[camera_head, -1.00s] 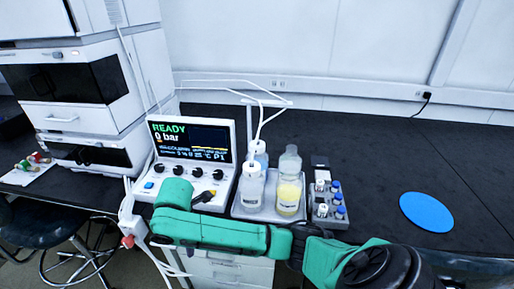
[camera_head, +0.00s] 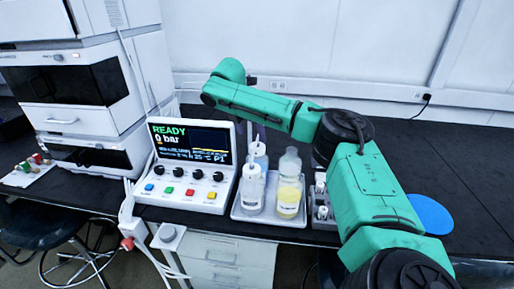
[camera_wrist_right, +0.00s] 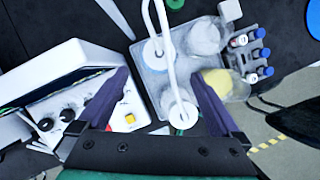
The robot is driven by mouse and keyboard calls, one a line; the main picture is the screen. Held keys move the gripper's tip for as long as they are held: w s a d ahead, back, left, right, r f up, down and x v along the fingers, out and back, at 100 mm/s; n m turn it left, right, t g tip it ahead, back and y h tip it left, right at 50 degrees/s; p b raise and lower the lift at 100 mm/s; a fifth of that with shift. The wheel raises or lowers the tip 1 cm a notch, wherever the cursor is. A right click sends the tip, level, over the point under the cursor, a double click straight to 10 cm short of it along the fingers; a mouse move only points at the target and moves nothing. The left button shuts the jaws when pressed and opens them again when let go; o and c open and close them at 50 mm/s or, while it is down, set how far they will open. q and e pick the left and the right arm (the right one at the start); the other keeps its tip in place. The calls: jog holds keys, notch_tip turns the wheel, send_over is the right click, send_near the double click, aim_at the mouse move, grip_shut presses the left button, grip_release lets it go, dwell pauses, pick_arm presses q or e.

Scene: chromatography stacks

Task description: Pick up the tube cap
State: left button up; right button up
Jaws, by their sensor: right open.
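Two clear bottles with white caps and thin tubes stand in a grey tray. The front bottle's tube cap (camera_head: 252,170) faces up, and it also shows in the right wrist view (camera_wrist_right: 182,112). The rear bottle's tube cap (camera_head: 258,149) also shows in the wrist view (camera_wrist_right: 157,50). Both caps are on their bottles. My right gripper (camera_wrist_right: 160,73) is open and empty, its dark fingers spread above the tray and the control panel. My left gripper is not in view.
A bottle of yellow liquid (camera_head: 289,195) stands in the tray (camera_head: 240,212). A vial rack with blue and white caps (camera_wrist_right: 250,55) is beside it. The control panel (camera_head: 190,165) stands left of the tray. A blue disc (camera_head: 430,213) lies at the right.

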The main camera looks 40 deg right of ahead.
aim_at(256, 147)
jog(key=p+x, duration=0.1)
jog(key=x, duration=0.7)
jog(key=shift+w, duration=0.2)
jog(key=shift+r, duration=0.15)
jog(key=c, duration=1.4)
